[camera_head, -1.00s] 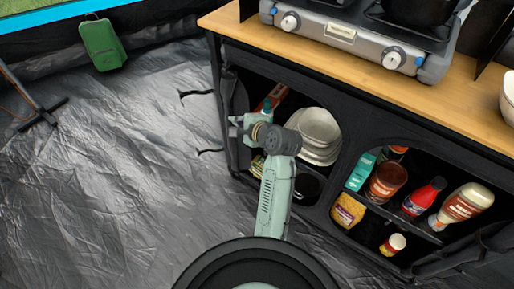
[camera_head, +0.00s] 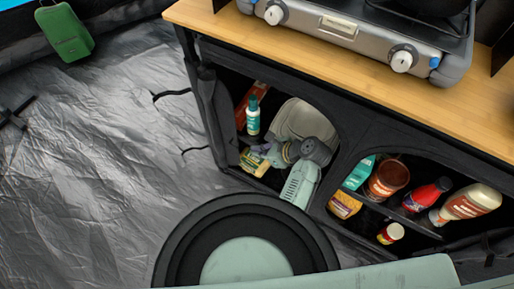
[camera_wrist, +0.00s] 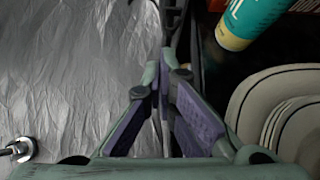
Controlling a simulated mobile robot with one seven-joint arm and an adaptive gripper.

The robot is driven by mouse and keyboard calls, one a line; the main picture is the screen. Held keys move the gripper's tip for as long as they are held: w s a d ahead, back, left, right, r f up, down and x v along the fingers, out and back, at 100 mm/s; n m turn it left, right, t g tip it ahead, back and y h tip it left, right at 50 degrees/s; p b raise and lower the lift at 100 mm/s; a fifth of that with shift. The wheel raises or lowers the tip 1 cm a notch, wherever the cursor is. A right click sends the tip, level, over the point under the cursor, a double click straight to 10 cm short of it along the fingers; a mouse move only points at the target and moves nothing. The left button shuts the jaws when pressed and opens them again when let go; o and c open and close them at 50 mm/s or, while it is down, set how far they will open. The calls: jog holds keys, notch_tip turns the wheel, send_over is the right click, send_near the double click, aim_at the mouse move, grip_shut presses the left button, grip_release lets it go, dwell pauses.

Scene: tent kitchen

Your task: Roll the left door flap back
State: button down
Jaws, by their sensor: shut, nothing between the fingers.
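The left door flap (camera_head: 208,112) appears as a dark fabric strip gathered along the left edge of the cabinet's left opening. Two thin dark ties (camera_head: 172,94) stick out to its left. The opening is uncovered, with its contents showing. My gripper (camera_head: 268,153) is in front of the lower part of this opening, to the right of the strip and apart from it in the picture. In the wrist view my gripper (camera_wrist: 165,75) is shut with nothing seen between its fingers. A dark fabric edge (camera_wrist: 172,25) runs up beyond the fingertips; whether they touch it I cannot tell.
The left compartment holds a teal bottle (camera_head: 253,117) and pale dishes (camera_head: 300,118). Jars and bottles (camera_head: 388,178) fill the right compartment. A stove (camera_head: 360,35) stands on the wooden top (camera_head: 215,25). The grey floor (camera_head: 90,170) left of the cabinet is mostly clear.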

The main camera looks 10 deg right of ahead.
aim_at(228, 136)
jog(key=x, duration=0.7)
jog(key=shift+f, duration=0.2)
jog(key=shift+w+a+r, duration=0.1)
jog(key=shift+w+a, duration=0.1)
jog(key=shift+a, duration=0.05)
jog(key=w+a+p, duration=0.1)
jog(key=a+p, duration=0.1)
jog(key=w+a+p, duration=0.2)
